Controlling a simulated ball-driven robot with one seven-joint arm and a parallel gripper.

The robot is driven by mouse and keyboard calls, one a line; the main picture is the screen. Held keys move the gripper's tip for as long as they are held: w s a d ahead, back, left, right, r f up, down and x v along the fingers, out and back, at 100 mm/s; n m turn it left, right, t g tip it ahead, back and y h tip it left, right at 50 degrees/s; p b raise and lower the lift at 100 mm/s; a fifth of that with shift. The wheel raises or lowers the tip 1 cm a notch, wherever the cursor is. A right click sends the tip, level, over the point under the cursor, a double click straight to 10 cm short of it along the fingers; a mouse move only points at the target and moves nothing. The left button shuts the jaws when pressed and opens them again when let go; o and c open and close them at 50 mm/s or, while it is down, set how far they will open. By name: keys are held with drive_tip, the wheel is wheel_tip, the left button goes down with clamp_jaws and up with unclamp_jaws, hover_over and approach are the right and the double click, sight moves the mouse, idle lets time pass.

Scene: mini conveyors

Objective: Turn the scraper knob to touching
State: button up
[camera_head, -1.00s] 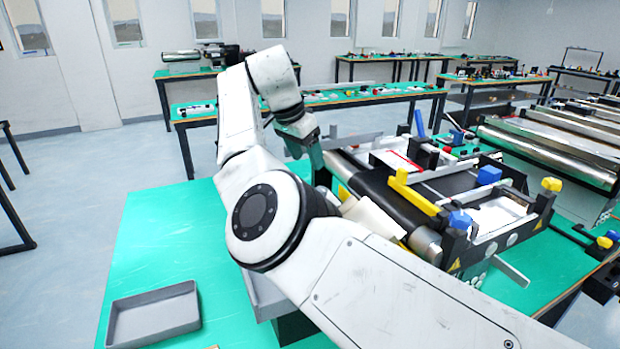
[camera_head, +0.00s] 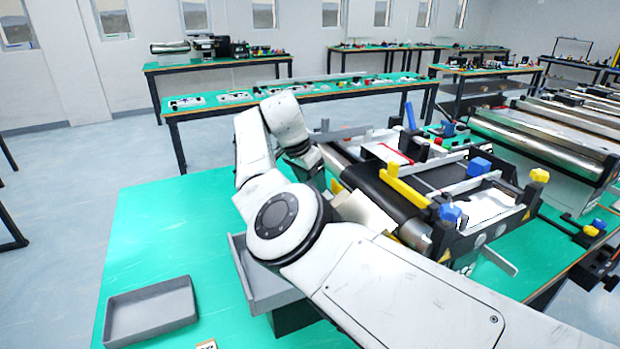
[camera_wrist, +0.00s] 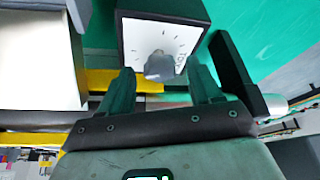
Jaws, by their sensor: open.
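The scraper knob (camera_wrist: 159,66) is a small grey knob on a white dial face (camera_wrist: 137,38) with tick marks and partly readable lettering at its right. The dial is on the front of a dark box (camera_wrist: 165,8). My gripper (camera_wrist: 162,82) is open, with one green finger on each side of the knob in the wrist view. The knob appears between the fingertips or just past them; I cannot tell whether they touch it. In the head view my arm reaches to the far left end of the mini conveyor (camera_head: 366,172), and the knob is hidden there.
A yellow bar (camera_wrist: 98,80) runs behind the fingers in the wrist view. A dark post (camera_wrist: 236,75) stands close to the right finger. In the head view, a grey tray (camera_head: 150,310) lies on the green table (camera_head: 150,240), which is clear at its left.

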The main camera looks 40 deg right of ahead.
drive_tip(key=shift+c, duration=0.5)
drive_tip(key=c, duration=0.9)
drive_tip(key=shift+c, duration=0.2)
drive_tip(key=shift+n+p, duration=0.3)
drive_tip(key=shift+p, duration=0.05)
